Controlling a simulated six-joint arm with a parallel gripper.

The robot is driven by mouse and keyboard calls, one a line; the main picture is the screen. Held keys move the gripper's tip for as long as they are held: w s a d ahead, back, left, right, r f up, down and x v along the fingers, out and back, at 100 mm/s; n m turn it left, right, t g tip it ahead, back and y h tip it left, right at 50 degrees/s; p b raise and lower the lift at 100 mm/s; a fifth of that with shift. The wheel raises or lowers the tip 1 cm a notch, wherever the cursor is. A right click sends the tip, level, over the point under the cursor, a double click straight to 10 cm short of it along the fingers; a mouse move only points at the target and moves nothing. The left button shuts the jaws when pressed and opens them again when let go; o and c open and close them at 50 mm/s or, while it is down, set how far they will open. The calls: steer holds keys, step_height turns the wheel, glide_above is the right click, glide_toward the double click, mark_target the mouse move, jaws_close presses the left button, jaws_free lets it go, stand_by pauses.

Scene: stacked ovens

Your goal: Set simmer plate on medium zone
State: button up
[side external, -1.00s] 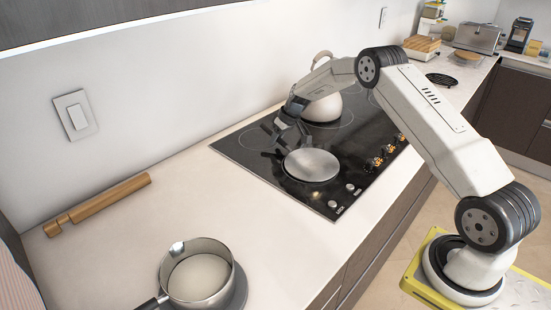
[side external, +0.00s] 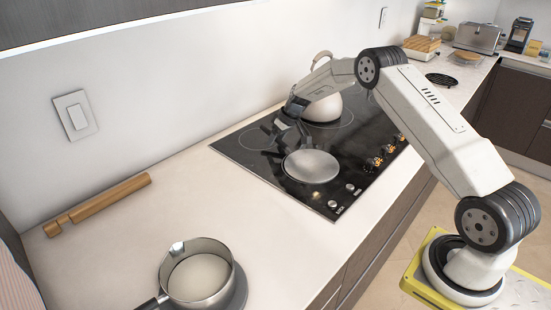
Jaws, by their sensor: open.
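The simmer plate (side external: 311,166) is a round, flat, silvery disc. It lies on the front left part of the black cooktop (side external: 250,165), over the zone there; the zone's markings beneath it are hidden. My gripper (side external: 278,140) is open just behind and to the left of the plate, low over the cooktop. It looks apart from the plate, with nothing between its fingers. A bare zone ring shows to the left of the gripper.
A cream kettle (side external: 323,106) stands at the back of the cooktop. Knobs (side external: 376,163) line its front right edge. A saucepan (side external: 198,275) and a wooden rolling pin (side external: 105,201) are on the counter at left. The counter between them and the cooktop is clear.

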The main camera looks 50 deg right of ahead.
steer(key=v, duration=1.2)
stand_by(0.6)
steer(key=s+a+f+g+h, duration=0.1)
steer(key=s+a, duration=0.9)
steer(key=s, duration=0.4)
steer(key=s+a+h, duration=0.1)
steer(key=s+a, duration=1)
steer(key=s, duration=0.3)
steer(key=shift+a+f+g, duration=0.2)
steer(key=shift+f+g, duration=0.2)
